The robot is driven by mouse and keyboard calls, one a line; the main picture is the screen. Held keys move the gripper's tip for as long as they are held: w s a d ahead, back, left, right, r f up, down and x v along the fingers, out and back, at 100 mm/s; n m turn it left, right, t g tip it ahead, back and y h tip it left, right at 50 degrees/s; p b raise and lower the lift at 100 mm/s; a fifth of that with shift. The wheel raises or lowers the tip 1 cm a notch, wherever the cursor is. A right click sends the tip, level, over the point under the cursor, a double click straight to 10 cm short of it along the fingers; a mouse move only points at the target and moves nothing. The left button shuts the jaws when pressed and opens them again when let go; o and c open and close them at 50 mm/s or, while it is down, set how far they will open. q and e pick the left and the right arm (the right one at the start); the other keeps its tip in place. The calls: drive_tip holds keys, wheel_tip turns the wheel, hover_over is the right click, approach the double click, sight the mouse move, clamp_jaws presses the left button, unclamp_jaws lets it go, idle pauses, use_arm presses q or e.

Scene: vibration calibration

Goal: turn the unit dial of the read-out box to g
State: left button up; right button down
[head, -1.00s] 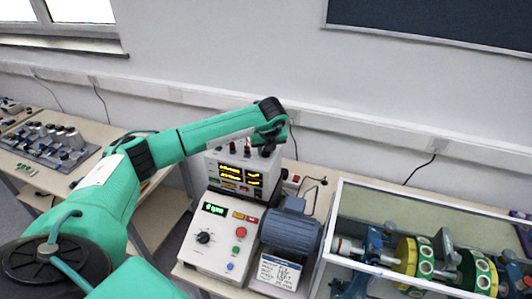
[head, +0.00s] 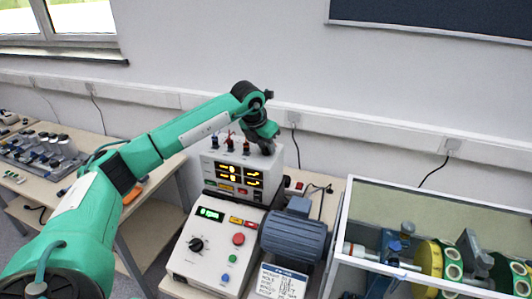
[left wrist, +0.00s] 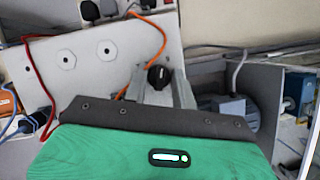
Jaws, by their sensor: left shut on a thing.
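The read-out box (head: 225,180) is a pale box with lit yellow displays, standing at the back of the bench in the head view. My left gripper (head: 267,149) reaches down to the right end of its top. In the left wrist view, the black unit dial (left wrist: 158,76) stands on the grey top of the box. The two grey fingers of my left gripper (left wrist: 159,80) are on either side of the dial, shut on it. The dial is hidden by the gripper in the head view, and I cannot read its setting. My right gripper is not in view.
A control box (head: 200,262) with a black knob and green display stands in front of the read-out box. A blue-grey motor (head: 293,237) is to its right. A framed enclosure (head: 350,215) with a shaft and yellow discs is further right. Plugs and cables rise from the read-out box's top.

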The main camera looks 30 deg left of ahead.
use_arm(q)
drive_tip(key=m+h+b, duration=0.1)
drive_tip(key=m, duration=0.2)
drive_tip(key=shift+a+m, duration=0.1)
drive_tip(key=shift+m, duration=0.2)
drive_tip(key=shift+w+h, duration=0.1)
drive_tip(key=shift+h, duration=0.2)
drive_tip(key=shift+r+m, duration=0.1)
drive_tip(key=shift+m, duration=0.2)
drive_tip(key=o, duration=1)
drive_tip(key=b+v, duration=0.3)
drive_tip(key=v, duration=1)
drive_tip(key=shift+a+r, duration=0.1)
drive_tip(key=shift+r, duration=0.25)
